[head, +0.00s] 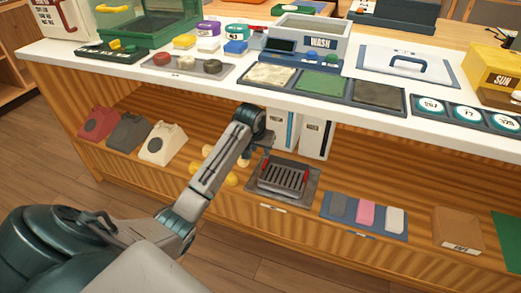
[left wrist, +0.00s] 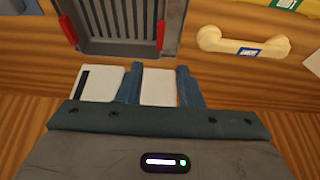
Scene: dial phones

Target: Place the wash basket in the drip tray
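The wash basket (head: 282,179) is a dark slatted basket with red handle grips, on the lower shelf. It sits over a grey tray (head: 267,197), seemingly the drip tray, whose rim shows around it; I cannot tell how fully it is seated. In the left wrist view, the basket (left wrist: 112,24) is at the top, partly cut off. My left gripper (head: 259,154) is just behind the basket, beside the white binders. In the left wrist view, its fingers (left wrist: 159,84) are apart with nothing held between them. My right gripper is not in view.
White binders (head: 314,138) stand behind the basket. A pale yellow handset (left wrist: 243,43) lies beside it. A blue tray (head: 362,228) with coloured blocks is at the right, and several phones (head: 162,144) at the left. The white counter (head: 350,120) overhangs the shelf.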

